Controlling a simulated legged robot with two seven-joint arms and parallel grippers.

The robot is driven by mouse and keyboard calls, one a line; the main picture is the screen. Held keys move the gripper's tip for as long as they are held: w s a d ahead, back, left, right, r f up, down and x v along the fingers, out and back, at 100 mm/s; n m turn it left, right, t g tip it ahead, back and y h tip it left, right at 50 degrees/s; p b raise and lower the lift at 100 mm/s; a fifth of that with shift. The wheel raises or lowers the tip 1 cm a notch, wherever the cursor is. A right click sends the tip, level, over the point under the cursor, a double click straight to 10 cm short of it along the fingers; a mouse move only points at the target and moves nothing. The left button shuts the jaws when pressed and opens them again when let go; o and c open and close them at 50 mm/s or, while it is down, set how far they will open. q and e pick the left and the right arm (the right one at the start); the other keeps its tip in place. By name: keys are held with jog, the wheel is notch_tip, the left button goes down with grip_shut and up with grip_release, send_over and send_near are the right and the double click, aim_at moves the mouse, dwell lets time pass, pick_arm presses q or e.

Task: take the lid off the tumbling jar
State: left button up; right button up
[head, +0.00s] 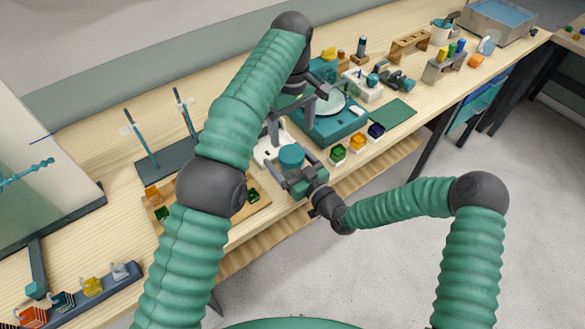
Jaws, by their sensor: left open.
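A round teal lid (291,154) shows near the front edge of the bench, apparently on top of the tumbling jar. The jar's body is mostly hidden by my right gripper and is hard to make out. My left gripper (275,134) points down just behind and above the lid; it is open, with nothing seen between its fingers. My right gripper (297,177) is at the jar's front side, just below the lid. Whether its fingers are closed on the jar is too small to tell.
A teal machine with a pale disc (330,102) stands right behind the grippers. Small coloured blocks (357,141) sit along the front edge beside a green mat (393,113). A stand with upright rods (168,160) is at left. A wooden tray (256,203) lies partly behind my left arm.

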aim_at(293, 154)
pick_arm(q)
jog(key=shift+a, duration=0.25)
pick_arm(e)
jog(key=shift+a, duration=0.2)
jog(key=c, duration=0.5)
jog(key=shift+c, duration=1.1)
pick_arm(q)
jog(key=shift+d, duration=0.25)
pick_arm(e)
jog(key=shift+d, duration=0.25)
grip_shut()
pick_arm(q)
jog(key=shift+m, duration=0.8)
pick_arm(e)
jog(key=shift+a, duration=0.1)
pick_arm(q)
jog(key=m, duration=1.1)
jog(key=shift+m, duration=0.3)
jog(key=m, duration=0.5)
jog(key=shift+s+d+m, duration=0.1)
jog(key=shift+m, duration=0.3)
jog(key=m, duration=0.8)
jog(key=shift+m, duration=0.3)
jog(key=m, duration=0.3)
jog(key=shift+f+m, duration=0.1)
jog(key=shift+m, duration=0.3)
jog(key=shift+f, duration=0.35)
notch_tip(293, 154, down, 7)
jog(key=shift+f, duration=0.1)
